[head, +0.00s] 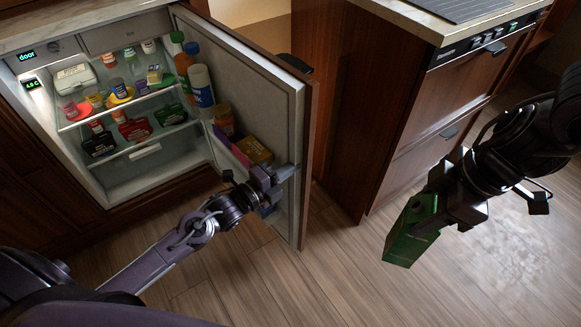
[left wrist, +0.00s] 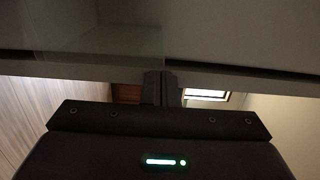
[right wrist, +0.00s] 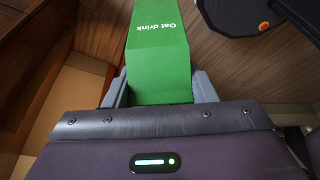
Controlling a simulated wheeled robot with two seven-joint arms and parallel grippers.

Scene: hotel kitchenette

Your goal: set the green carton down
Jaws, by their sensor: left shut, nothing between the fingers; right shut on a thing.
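The green carton (head: 408,236) is in my right gripper (head: 430,203), held tilted in the air over the floor at the right of the head view. In the right wrist view the carton (right wrist: 158,52) reads "Oat drink" and sits between the two fingers, which are shut on it. My left gripper (head: 282,175) is at the inner side of the open fridge door, near its free edge. In the left wrist view the left fingers (left wrist: 161,87) are together with nothing visible between them, close to a pale panel.
The open fridge (head: 150,160) holds jars, bottles and boxes on its shelves. Its door (head: 250,85) swings out with bottles in its racks. A wooden counter cabinet (head: 400,120) with a stone top (head: 420,18) stands right of the door. The wooden floor (head: 330,270) in front is clear.

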